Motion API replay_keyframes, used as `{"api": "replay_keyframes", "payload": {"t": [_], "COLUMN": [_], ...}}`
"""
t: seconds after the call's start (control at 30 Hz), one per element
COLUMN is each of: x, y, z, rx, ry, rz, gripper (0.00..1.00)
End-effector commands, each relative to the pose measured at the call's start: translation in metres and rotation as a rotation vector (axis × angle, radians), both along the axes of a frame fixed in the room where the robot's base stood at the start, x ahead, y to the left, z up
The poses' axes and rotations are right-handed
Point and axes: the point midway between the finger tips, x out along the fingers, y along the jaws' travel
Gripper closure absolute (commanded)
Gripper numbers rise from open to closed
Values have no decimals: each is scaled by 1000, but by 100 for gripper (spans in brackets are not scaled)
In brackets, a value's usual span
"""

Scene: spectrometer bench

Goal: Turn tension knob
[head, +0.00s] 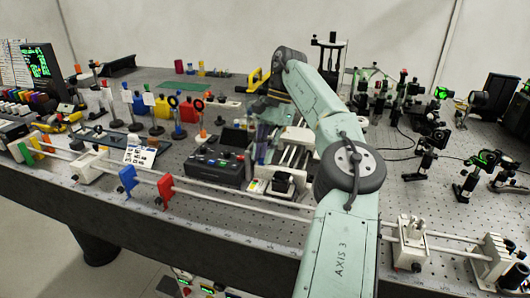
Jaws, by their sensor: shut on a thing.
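My arm reaches up from the bottom and bends at the wrist towards the middle of the bench. My gripper (262,140) hangs below the wrist, just right of a dark control box (216,162) with a small screen and several buttons. Its fingers look shut on a small part of the white and black device (291,153) there. The part between the fingers is too small and covered to make out, so I cannot pick out the tension knob by sight.
A rail (240,205) with blue (127,180) and red (166,190) holders runs along the front edge. Posts and coloured bottles (160,108) crowd the left. Black optics mounts (433,140) and cables fill the right. Bare perforated bench (400,190) lies right of my arm.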

Motion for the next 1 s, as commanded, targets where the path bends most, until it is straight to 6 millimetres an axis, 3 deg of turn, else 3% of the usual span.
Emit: {"api": "replay_keyframes", "payload": {"t": [0.7, 0.73, 1.0], "x": [1, 1, 1], "y": [1, 1, 1], "z": [1, 1, 0], "rx": [1, 1, 1], "ry": [-2, -2, -1], "rz": [81, 81, 81], "gripper": [100, 83, 65]}}
